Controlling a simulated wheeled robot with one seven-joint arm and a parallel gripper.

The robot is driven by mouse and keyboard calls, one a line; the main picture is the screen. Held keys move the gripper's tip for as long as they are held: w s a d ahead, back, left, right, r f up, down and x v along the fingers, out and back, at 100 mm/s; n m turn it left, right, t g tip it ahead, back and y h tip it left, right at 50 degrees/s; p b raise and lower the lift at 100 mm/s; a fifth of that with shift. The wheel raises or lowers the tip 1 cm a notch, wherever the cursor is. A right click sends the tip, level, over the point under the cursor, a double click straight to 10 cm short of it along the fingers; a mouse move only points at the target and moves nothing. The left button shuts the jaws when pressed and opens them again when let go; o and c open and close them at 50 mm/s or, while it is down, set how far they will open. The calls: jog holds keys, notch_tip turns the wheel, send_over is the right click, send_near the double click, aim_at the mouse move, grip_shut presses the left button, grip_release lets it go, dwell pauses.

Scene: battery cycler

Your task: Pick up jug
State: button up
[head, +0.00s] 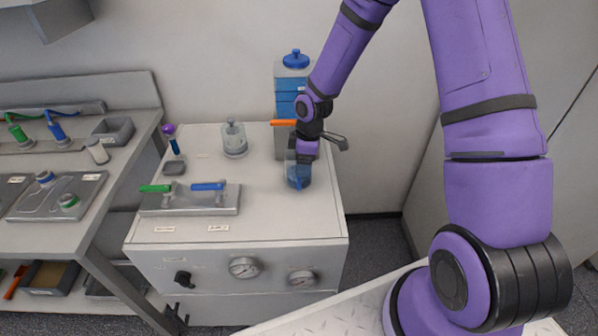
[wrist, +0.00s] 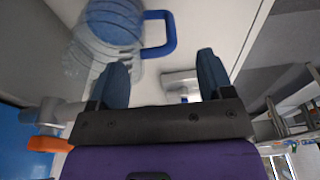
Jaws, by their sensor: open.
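The jug (head: 298,178) is a small clear vessel with blue inside. It stands near the right side of the grey cabinet top, partly hidden by my gripper (head: 304,158). In the wrist view the jug (wrist: 112,24) is at the upper left, blurred, with a blue loop handle (wrist: 170,35) sticking out to its right. My gripper (wrist: 162,72) is open and empty there, its two dark fingers apart. The handle lies ahead of the gap between the fingertips, and the jug's body is beyond the left finger. I cannot tell whether anything touches.
A tall clear tank of blue liquid (head: 291,88) stands close behind, with an orange lever (head: 284,122) by my wrist. A lidded glass jar (head: 234,140) and a plate with green and blue handles (head: 190,200) stand left. The cabinet's front right corner is clear.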

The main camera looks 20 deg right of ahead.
jog(key=shift+w+a+f, duration=0.1)
jog(key=shift+a+f, duration=0.15)
jog(key=shift+f, duration=1.25)
jog(key=shift+w+a+f, duration=0.1)
jog(key=shift+a+f, duration=0.1)
jog(key=shift+f, duration=1.25)
jog(key=shift+c, duration=0.3)
jog(key=c, duration=1.1)
